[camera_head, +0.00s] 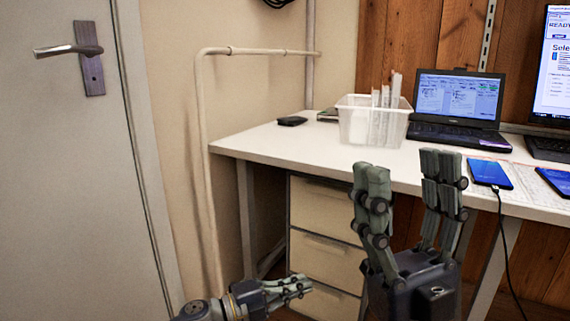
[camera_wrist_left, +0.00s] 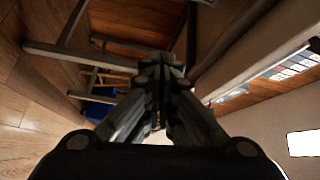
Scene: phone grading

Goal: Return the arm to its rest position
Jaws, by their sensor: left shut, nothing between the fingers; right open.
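My left gripper (camera_head: 299,286) is shut and empty, low in the head view, below the table's height and in front of the drawer unit. Its closed fingers also show in the left wrist view (camera_wrist_left: 163,72). My right gripper (camera_head: 411,172) is open and points upward in front of the table edge, with nothing between its fingers.
A white table (camera_head: 270,140) stands behind the grippers over a drawer unit (camera_head: 325,220). On it are a clear bin (camera_head: 350,122), a laptop (camera_head: 455,105) and a phone (camera_head: 489,174) with a hanging cable (camera_head: 505,250). A pipe rail (camera_head: 202,130) and a door (camera_head: 60,180) stand left.

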